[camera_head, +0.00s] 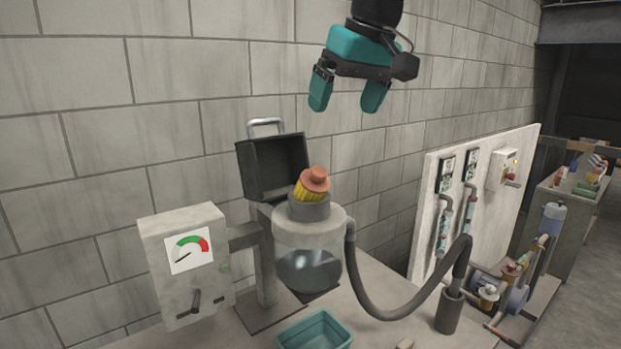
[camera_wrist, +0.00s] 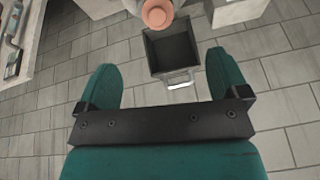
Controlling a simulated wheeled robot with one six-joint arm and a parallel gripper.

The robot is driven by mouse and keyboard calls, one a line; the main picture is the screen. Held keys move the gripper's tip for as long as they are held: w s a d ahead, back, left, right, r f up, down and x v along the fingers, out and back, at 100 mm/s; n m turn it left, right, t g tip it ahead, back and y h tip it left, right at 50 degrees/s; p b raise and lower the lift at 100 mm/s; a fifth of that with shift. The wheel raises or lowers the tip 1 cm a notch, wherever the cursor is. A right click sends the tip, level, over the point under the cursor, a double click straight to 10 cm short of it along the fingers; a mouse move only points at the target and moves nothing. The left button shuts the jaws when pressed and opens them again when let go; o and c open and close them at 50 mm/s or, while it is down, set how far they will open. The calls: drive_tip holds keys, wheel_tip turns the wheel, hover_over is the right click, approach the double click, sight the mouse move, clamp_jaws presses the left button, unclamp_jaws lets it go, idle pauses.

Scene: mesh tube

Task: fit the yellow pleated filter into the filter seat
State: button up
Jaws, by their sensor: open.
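The yellow pleated filter (camera_head: 305,193) with its orange-pink cap (camera_head: 315,178) sits tilted in the grey collar (camera_head: 309,208) on top of the clear vessel (camera_head: 310,240). This collar looks like the filter seat; the filter's lower end is hidden in it. In the wrist view the cap (camera_wrist: 157,14) shows at the top edge, beyond my fingertips. My gripper (camera_head: 346,103) is open and empty, above and a little right of the filter, apart from it. Its two teal fingers also show in the wrist view (camera_wrist: 162,82), with nothing between them.
An open dark box (camera_head: 262,170) with a handle stands behind the vessel. A gauge box (camera_head: 187,262) is at left, and a hose (camera_head: 385,312) runs right. A teal tray (camera_head: 318,330) lies in front. The space around my gripper is clear before the block wall.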

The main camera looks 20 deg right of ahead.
sight(319, 170)
drive_tip(key=p+x, duration=0.1)
drive_tip(key=x, duration=0.4)
drive_tip(key=w+p+x, duration=0.1)
drive_tip(key=x, duration=0.5)
drive_tip(key=shift+w+d+r, duration=0.2)
drive_tip(key=shift+r, duration=0.05)
drive_tip(key=shift+p+x, duration=1.4)
drive_tip(key=shift+x, duration=1.3)
drive_tip(key=c, duration=1.1)
drive_tip(key=shift+r, duration=0.1)
